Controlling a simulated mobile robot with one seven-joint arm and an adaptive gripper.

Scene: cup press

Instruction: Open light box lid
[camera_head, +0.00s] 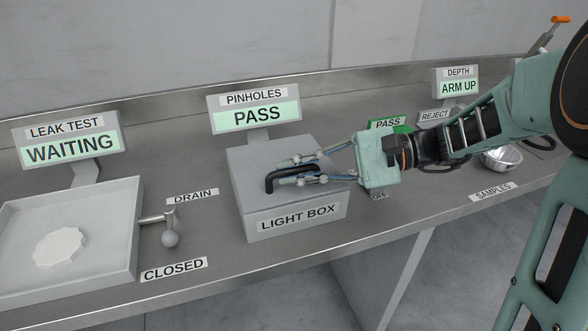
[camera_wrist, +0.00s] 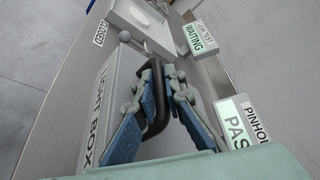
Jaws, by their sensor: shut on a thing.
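The light box (camera_head: 292,219) is a grey box on the steel counter, labelled LIGHT BOX on its front. Its lid (camera_head: 250,159) lies flat and closed on top. A black bar handle (camera_head: 270,182) stands on the lid. My gripper (camera_head: 290,171) reaches in from the right, its fingers on either side of the handle and shut on it. In the wrist view the handle (camera_wrist: 159,95) sits between the two blue-padded fingers (camera_wrist: 153,85). The fingers hide part of the handle in the head view.
A PINHOLES screen (camera_head: 256,115) reading PASS stands behind the box. To the left are a drain lever (camera_head: 170,239) with a ball knob and a leak test tray (camera_head: 112,262). A metal bowl (camera_head: 502,158) stands at the right, beyond my arm.

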